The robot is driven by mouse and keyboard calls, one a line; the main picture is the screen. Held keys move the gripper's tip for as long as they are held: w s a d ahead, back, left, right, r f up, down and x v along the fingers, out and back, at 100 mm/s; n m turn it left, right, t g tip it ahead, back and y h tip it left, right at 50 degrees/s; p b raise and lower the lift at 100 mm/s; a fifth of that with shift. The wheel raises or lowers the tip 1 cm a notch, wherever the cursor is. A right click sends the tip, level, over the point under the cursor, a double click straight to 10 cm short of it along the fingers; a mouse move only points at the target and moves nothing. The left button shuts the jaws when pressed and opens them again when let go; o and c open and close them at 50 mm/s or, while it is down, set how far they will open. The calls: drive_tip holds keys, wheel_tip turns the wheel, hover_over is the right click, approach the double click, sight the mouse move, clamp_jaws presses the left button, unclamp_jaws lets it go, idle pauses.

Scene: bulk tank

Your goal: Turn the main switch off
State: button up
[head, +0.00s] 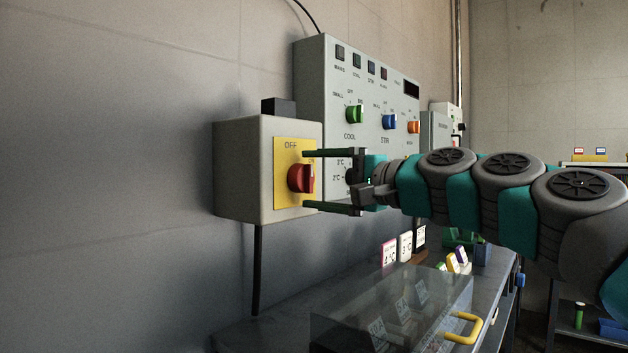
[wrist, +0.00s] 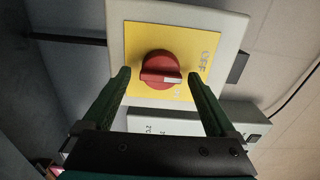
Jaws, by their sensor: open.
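The main switch (head: 298,179) is a red rotary knob on a yellow plate (head: 284,197), on the front of a grey wall box (head: 240,170). The plate reads OFF at its top. My gripper (head: 304,178) is open, with one finger above the knob and one below. In the wrist view, my gripper (wrist: 159,73) has its fingertips on either side of the red knob (wrist: 155,64), with a gap on each side. The knob's handle lies in line with the fingers. Its white mark is on the end nearer the OFF label (wrist: 207,65).
A grey control panel (head: 320,85) with green, blue and orange knobs is right behind the box, close to my gripper. Below are a dark bench (head: 255,335) and a clear lid (head: 385,310) with a yellow handle (head: 465,328). Small labelled cards stand on the bench.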

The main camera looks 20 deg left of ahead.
drive_tip(key=v, duration=0.7)
